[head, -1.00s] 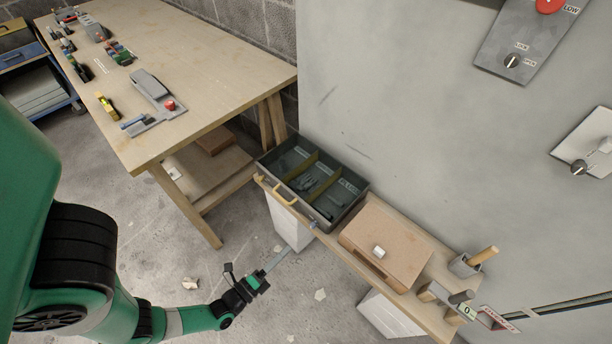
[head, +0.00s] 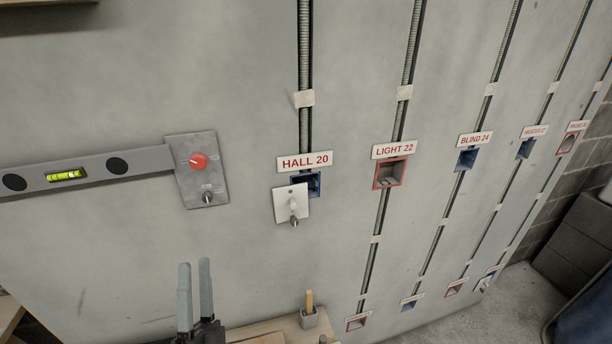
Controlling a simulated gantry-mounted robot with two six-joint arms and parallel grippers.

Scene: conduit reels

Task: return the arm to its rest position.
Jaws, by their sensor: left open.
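My left gripper (head: 196,292) rises into the bottom of the head view, left of centre. Its two pale grey fingers point up and stand slightly apart, with nothing between them. It shows in front of the grey wall panel (head: 130,235), and the frame does not show how far it is from the panel. The rest of the left arm is below the frame. My right gripper is not in view.
A spirit level (head: 90,170) and a switch plate with a red knob (head: 198,161) are on the wall panel. A white plate (head: 291,203) hangs tilted beside the blue HALL 20 box (head: 314,184). A bench (head: 285,329) with a wooden-handled tool (head: 309,303) stands below.

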